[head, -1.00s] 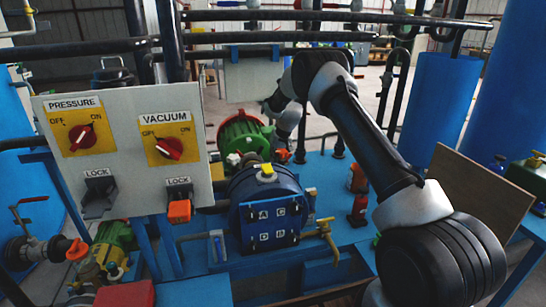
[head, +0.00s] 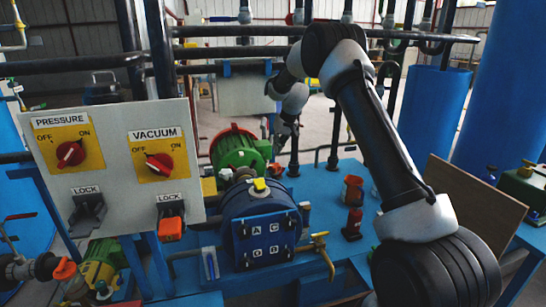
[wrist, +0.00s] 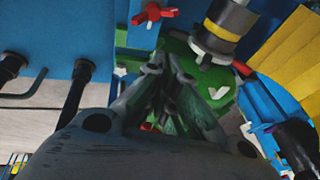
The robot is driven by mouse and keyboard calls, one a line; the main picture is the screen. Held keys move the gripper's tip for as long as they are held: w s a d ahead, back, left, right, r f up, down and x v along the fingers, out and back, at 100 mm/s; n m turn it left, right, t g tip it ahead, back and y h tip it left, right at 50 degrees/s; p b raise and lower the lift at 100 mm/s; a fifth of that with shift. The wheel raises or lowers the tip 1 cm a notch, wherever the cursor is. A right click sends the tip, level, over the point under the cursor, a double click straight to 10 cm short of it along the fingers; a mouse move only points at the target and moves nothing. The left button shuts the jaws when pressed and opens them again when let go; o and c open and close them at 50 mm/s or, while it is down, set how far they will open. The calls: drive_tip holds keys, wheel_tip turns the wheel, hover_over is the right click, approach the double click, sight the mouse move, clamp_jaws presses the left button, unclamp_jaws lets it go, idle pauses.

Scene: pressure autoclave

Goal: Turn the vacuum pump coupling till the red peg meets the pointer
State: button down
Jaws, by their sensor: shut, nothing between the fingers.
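The vacuum pump is a blue drum (head: 262,215) with a yellow cap on top, in the lower middle of the head view. A green motor (head: 238,150) stands behind it, and the grey coupling area (head: 238,174) lies between them, small and partly hidden. My gripper (head: 277,150) hangs just right of the motor, apart from the drum. In the wrist view my gripper (wrist: 168,62) is shut and empty, its fingertips in front of a green body (wrist: 182,50). A grey and black cylinder with a yellow band (wrist: 228,25) is beside it. I cannot make out the red peg or pointer for certain.
A white panel (head: 110,215) with pressure and vacuum switches stands at left. Red containers (head: 352,190) stand on the blue bench right of the pump. A brass tap (head: 320,243) juts out at the drum's right. Dark pipes run above the bench.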

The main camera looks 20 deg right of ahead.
drive_tip(key=shift+n+h, duration=0.3)
drive_tip(key=shift+h, duration=0.3)
drive_tip(key=a+f, duration=0.1)
drive_tip(key=f, duration=0.2)
drive_tip(key=w+a+f, duration=0.1)
drive_tip(key=a+f, duration=0.1)
drive_tip(key=f, duration=0.2)
drive_tip(key=w+a+f, duration=0.1)
drive_tip(key=f, duration=0.3)
drive_tip(key=shift+w+a+f, duration=0.15)
drive_tip(key=shift+a, duration=0.1)
drive_tip(key=shift+a+f, duration=0.15)
drive_tip(key=shift+f, duration=0.35)
drive_tip(key=shift+f, duration=1.25)
